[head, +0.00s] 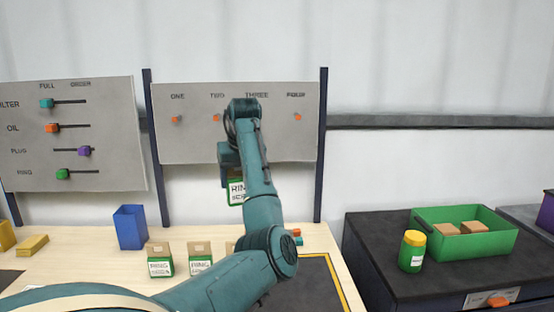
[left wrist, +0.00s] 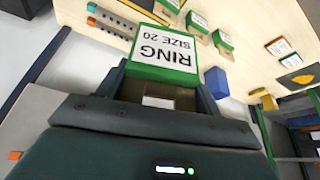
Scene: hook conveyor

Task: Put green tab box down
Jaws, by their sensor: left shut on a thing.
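My left gripper (head: 232,166) is shut on a green box with a white label (head: 236,192), in front of the hook board's lower edge in the head view. In the left wrist view the held box (left wrist: 165,55) reads "RING SIZE 20", and its cardboard tab (left wrist: 158,101) is between the fingers. The box is above the table (head: 95,270); no contact beneath it shows. Similar green ring boxes (head: 160,264) (head: 200,260) stand on the table, and another is partly hidden behind my arm. My right gripper is not in view.
The hook board (head: 185,145) has orange hooks under ONE to FOUR; THREE's is hidden by my arm. A slider board (head: 110,170) stands left. A blue bin (head: 130,228) is on the table. A dark cabinet (head: 380,250) at right bears a green tray (head: 508,241) and a yellow-lidded jar (head: 411,252).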

